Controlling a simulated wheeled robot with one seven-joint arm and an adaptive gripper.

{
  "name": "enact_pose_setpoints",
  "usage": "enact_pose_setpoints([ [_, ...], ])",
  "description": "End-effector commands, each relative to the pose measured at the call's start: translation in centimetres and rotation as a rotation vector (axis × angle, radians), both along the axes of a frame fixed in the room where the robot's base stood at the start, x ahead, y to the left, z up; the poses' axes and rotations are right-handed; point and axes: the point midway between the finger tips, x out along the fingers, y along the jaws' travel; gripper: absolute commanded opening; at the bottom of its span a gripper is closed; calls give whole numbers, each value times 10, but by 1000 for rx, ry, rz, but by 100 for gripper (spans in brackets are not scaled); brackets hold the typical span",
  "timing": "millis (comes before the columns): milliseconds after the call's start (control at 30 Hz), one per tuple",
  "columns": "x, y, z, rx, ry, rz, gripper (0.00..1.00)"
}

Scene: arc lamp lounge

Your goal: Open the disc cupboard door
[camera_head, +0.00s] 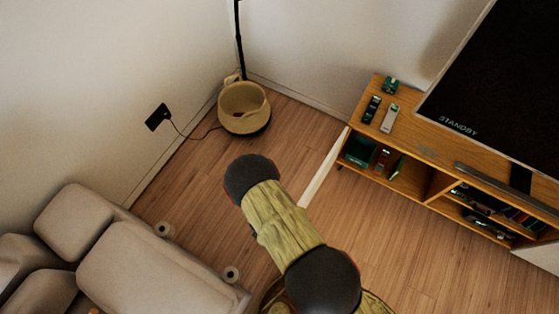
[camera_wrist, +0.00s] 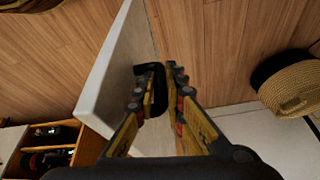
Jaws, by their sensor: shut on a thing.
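The disc cupboard door (camera_head: 325,168) is a white panel. In the head view it stands swung out from the left front end of the wooden cabinet (camera_head: 440,150), seen nearly edge-on. The compartment behind it is open to view, with a dark green box (camera_head: 360,151) and a few small items inside. In the wrist view the door (camera_wrist: 112,75) is a pale slab left of my gripper (camera_wrist: 165,75). My fingers are closed around the dark handle (camera_wrist: 151,72) on the door's face. In the head view my gripper is hidden behind my arm.
A woven basket (camera_head: 243,108) stands in the far corner beside a lamp pole (camera_head: 239,40). A beige sofa (camera_head: 160,262) is at lower left. A large screen (camera_head: 500,85) and remotes (camera_head: 389,118) are on the cabinet top. Wooden floor around the door is clear.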

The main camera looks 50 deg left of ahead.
Motion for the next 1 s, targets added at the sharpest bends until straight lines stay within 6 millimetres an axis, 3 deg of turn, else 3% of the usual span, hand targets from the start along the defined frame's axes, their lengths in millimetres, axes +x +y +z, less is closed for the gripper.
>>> enact_pose_setpoints([
  [33,8,12,7,22,-17,-4,0],
  [167,8,12,7,21,-17,-5,0],
  [200,8,12,7,21,-17,-5,12],
  [500,8,11,6,21,-17,-5,29],
  [833,8,11,7,20,-17,-4,30],
  [1000,8,13,22,22,-17,-4,30],
])
